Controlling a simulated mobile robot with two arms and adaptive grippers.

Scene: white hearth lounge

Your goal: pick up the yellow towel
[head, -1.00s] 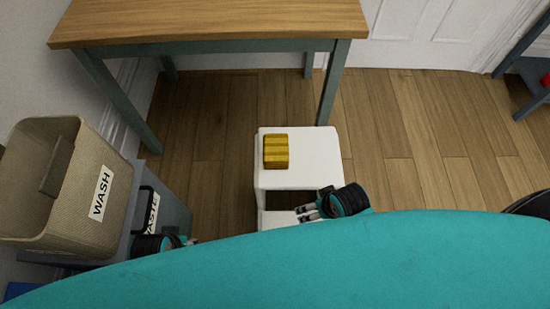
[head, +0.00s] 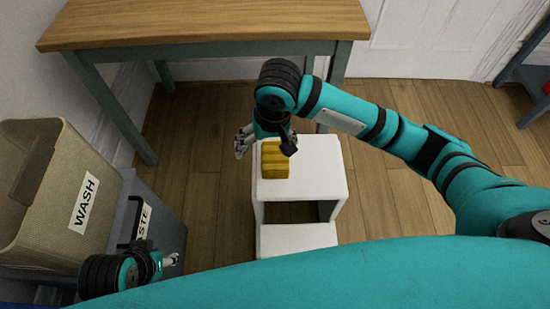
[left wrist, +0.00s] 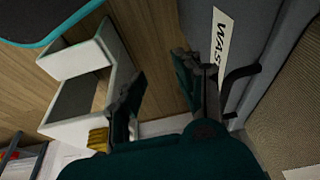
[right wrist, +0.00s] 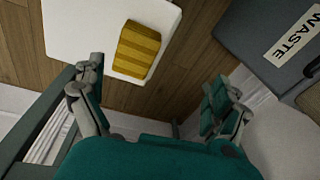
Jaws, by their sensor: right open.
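The yellow towel (head: 274,160) is a folded, ribbed block lying on the top step of a white step stool (head: 318,170). It also shows in the right wrist view (right wrist: 137,50), ahead of the fingers, and partly in the left wrist view (left wrist: 98,138). My right gripper (head: 265,148) is open and empty, above the towel's far edge in the head view, apart from it as far as I can tell. My left gripper (head: 172,262) is at the lower left by the grey bin; its fingers stand apart with nothing between them in the left wrist view (left wrist: 165,90).
A wood-topped table (head: 200,25) with green legs stands behind the stool. At left are a beige WASH basket (head: 45,190) and a grey WASTE bin (head: 165,205). A dark shelf (head: 530,85) is at the right edge. Wood floor is clear right of the stool.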

